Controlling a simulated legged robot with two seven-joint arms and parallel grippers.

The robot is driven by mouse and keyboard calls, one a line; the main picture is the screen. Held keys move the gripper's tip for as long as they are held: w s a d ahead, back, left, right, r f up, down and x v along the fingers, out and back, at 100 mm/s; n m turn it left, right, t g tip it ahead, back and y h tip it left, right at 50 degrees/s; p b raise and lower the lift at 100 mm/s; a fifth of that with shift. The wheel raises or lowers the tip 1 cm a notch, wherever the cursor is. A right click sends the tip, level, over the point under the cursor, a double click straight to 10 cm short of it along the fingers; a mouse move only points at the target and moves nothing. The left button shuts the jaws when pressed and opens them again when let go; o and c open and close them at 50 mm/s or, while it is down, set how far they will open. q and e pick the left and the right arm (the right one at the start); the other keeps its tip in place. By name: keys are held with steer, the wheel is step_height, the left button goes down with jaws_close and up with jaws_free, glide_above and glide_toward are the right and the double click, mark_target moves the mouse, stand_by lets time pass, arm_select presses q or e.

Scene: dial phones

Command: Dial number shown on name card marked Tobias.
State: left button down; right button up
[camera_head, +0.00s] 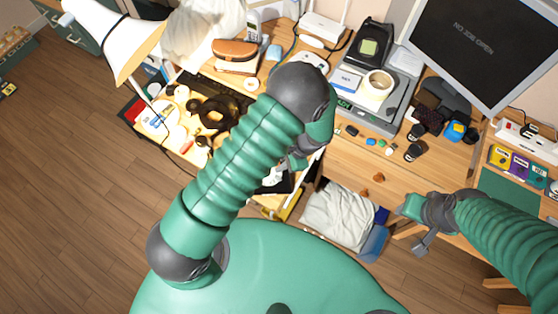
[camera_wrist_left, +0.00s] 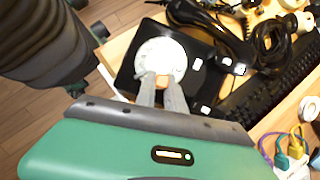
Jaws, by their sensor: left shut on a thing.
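A black flat-bodied thing (camera_wrist_left: 192,75) with a round pale disc (camera_wrist_left: 160,55) lies beneath my left gripper in the left wrist view; it looks like a dial phone, but its digits are unreadable. My left gripper (camera_wrist_left: 160,85) has its fingers close together on a small tan piece (camera_wrist_left: 161,82) at the disc's near edge. In the head view my left forearm hides most of this gripper (camera_head: 297,160), and the black thing (camera_head: 286,183) partly shows below it. My right gripper (camera_head: 415,226) is apart from everything, its fingers spread. No card marked Tobias is readable.
A black keyboard (camera_wrist_left: 270,85) and cables lie beside the black thing. A white lamp (camera_head: 115,45) stands at the left. Wooden floor (camera_head: 60,200) is clear at the left.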

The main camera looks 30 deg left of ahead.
arm_select(q)
steer(key=shift+s+d+f, duration=0.3)
steer(key=shift+s+d, duration=0.1)
steer(key=shift+s, duration=0.1)
stand_by(0.3)
steer(key=shift+s+d+f, duration=0.15)
steer(key=shift+s+f, duration=0.05)
steer(key=shift+s, duration=0.2)
steer(key=shift+s+d+r+p, duration=0.1)
steer(key=shift+s+r+p, duration=0.1)
steer(key=shift+r+p, duration=0.3)
steer(key=shift+s+d+r+p, duration=0.1)
steer(key=shift+s+r+p, duration=0.05)
steer(key=shift+r+p, duration=0.25)
